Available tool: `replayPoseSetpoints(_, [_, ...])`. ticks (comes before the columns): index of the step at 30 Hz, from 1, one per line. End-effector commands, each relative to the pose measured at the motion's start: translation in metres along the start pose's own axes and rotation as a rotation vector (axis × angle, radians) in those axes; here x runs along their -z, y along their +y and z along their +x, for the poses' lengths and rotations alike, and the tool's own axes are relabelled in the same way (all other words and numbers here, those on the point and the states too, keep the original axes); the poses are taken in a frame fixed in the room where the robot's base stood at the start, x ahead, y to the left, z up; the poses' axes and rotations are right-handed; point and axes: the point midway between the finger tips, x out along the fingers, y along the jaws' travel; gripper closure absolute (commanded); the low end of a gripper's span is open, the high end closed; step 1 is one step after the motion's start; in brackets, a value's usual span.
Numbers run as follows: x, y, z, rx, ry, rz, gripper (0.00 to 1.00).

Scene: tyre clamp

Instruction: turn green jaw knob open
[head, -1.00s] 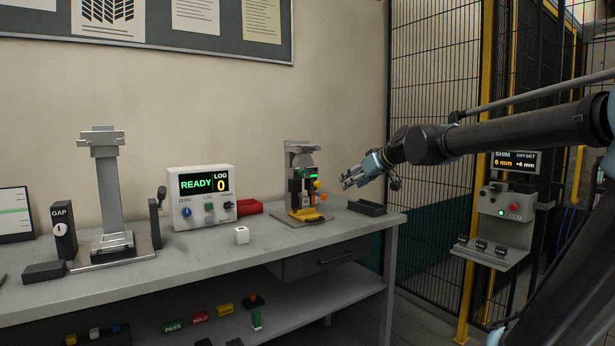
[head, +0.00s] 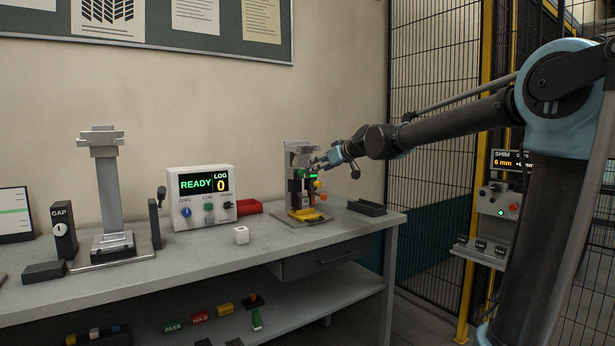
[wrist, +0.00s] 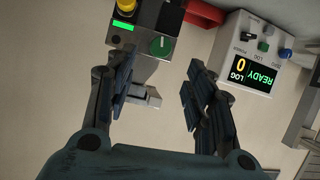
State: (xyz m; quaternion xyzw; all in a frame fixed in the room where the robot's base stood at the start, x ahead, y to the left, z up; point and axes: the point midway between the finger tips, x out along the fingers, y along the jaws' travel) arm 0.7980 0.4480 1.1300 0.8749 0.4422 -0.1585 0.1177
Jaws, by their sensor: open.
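The clamp fixture (head: 299,155) stands at the right end of the bench, with a yellow base and a dark body. In the wrist view its grey block (wrist: 142,72) carries the round green knob (wrist: 160,46) with a pale pointer line. My gripper (wrist: 158,88) is open and empty. Its fingers are spread on either side of the view, with the green knob beyond the gap between them. In the head view my gripper (head: 322,163) is beside the fixture's upper right; contact cannot be told.
The READY display box (head: 202,197) stands left of the fixture, with a red block (head: 249,207) between them. A dark tray (head: 367,207) lies to the right. A mesh fence (head: 432,110) stands behind my arm.

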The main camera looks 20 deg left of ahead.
Motion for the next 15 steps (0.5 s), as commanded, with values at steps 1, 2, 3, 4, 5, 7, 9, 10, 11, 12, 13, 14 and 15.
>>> replayPoseSetpoints(1, [0.000, 0.000, 0.008, 0.001, 0.000, 0.000, 0.51])
replayPoseSetpoints(2, [0.000, 0.000, 0.012, 0.001, 0.000, -0.001, 0.51])
replayPoseSetpoints(3, [0.000, -0.001, 0.018, 0.001, 0.000, -0.001, 0.51])
replayPoseSetpoints(4, [0.000, -0.001, 0.022, 0.001, 0.000, -0.001, 0.51])
replayPoseSetpoints(5, [0.000, -0.001, 0.026, 0.001, 0.000, -0.001, 0.51])
replayPoseSetpoints(7, [0.000, -0.001, 0.035, 0.002, -0.001, -0.001, 0.51])
replayPoseSetpoints(9, [0.000, -0.001, 0.045, 0.002, -0.001, 0.000, 0.51])
replayPoseSetpoints(10, [0.000, -0.001, 0.049, 0.001, -0.001, -0.001, 0.51])
replayPoseSetpoints(11, [0.000, -0.001, 0.053, 0.001, -0.001, -0.001, 0.51])
replayPoseSetpoints(12, [0.000, 0.000, 0.059, 0.001, -0.001, -0.001, 0.51])
replayPoseSetpoints(13, [0.000, 0.000, 0.062, 0.001, -0.001, -0.001, 0.51])
replayPoseSetpoints(14, [0.000, 0.000, 0.066, 0.001, -0.001, -0.001, 0.51])
replayPoseSetpoints(15, [0.000, -0.001, 0.071, 0.001, -0.001, 0.000, 0.51])
